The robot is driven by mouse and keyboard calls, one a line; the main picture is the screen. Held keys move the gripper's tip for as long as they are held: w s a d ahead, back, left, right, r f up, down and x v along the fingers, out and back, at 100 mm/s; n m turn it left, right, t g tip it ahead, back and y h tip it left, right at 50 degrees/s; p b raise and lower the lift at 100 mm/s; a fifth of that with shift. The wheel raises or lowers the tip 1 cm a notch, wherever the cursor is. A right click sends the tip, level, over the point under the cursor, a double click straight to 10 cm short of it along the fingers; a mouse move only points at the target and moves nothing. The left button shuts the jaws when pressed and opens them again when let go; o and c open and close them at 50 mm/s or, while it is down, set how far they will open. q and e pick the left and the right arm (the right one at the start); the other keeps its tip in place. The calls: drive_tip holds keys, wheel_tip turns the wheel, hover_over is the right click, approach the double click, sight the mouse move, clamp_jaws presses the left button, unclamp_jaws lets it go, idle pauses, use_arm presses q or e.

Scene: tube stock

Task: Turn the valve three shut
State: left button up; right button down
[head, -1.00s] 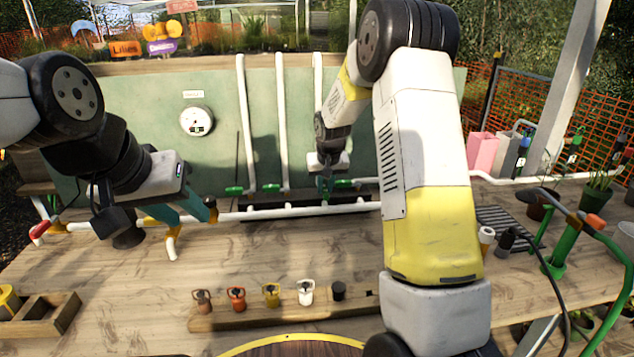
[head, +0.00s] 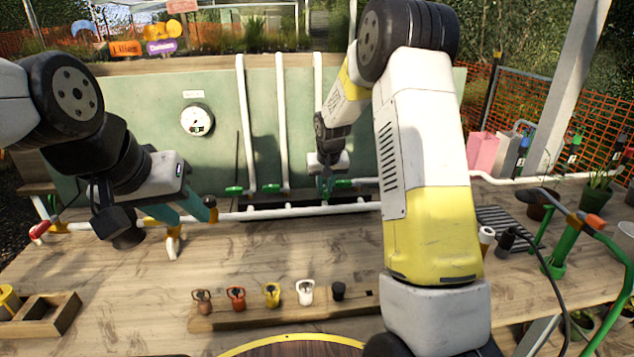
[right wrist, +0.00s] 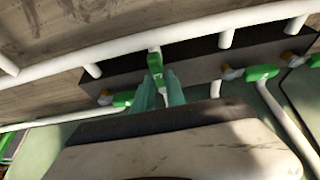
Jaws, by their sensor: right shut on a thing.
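Several green valve handles sit along the white pipework at the foot of the green panel; in the head view one is at the left (head: 234,190), one beside it (head: 271,188) and one farther right (head: 343,183). My right gripper (head: 326,186) is at the pipes by the right-hand upright.
A round gauge (head: 197,120) is on the panel (head: 215,85). A wooden rack (head: 250,316) with several small coloured fittings lies at the front of the table. A wooden box (head: 45,315) is at left. A green-handled tool (head: 575,240) stands at right. The middle tabletop is clear.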

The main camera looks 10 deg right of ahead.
drive_tip(key=shift+a, duration=0.1)
idle(0.3)
drive_tip(key=a+m+h, duration=0.1)
drive_tip(key=m, duration=0.2)
drive_tip(key=shift+w+a, duration=0.1)
drive_tip(key=shift+a, duration=0.05)
drive_tip(key=m, duration=0.2)
drive_tip(key=a+m+h, duration=0.1)
drive_tip(key=m, duration=0.1)
drive_tip(key=w+m+g+h, duration=0.1)
drive_tip(key=shift+a+m, duration=0.25)
drive_tip(key=shift+m, duration=0.15)
drive_tip(key=m, duration=0.1)
drive_tip(key=w+m+g+h, duration=0.1)
drive_tip(key=m, duration=0.1)
drive_tip(key=shift+a+m, duration=0.3)
drive_tip(key=shift+a, duration=0.1)
drive_tip(key=m, duration=0.1)
drive_tip(key=w+m+g, duration=0.1)
drive_tip(key=m, duration=0.1)
drive_tip(key=w+m+g, duration=0.1)
drive_tip(key=m, duration=0.1)
drive_tip(key=shift+a, duration=0.2)
drive_tip(key=shift+m, duration=0.4)
drive_tip(key=c, duration=1.4)
unclamp_jaws()
drive_tip(key=shift+o, duration=0.2)
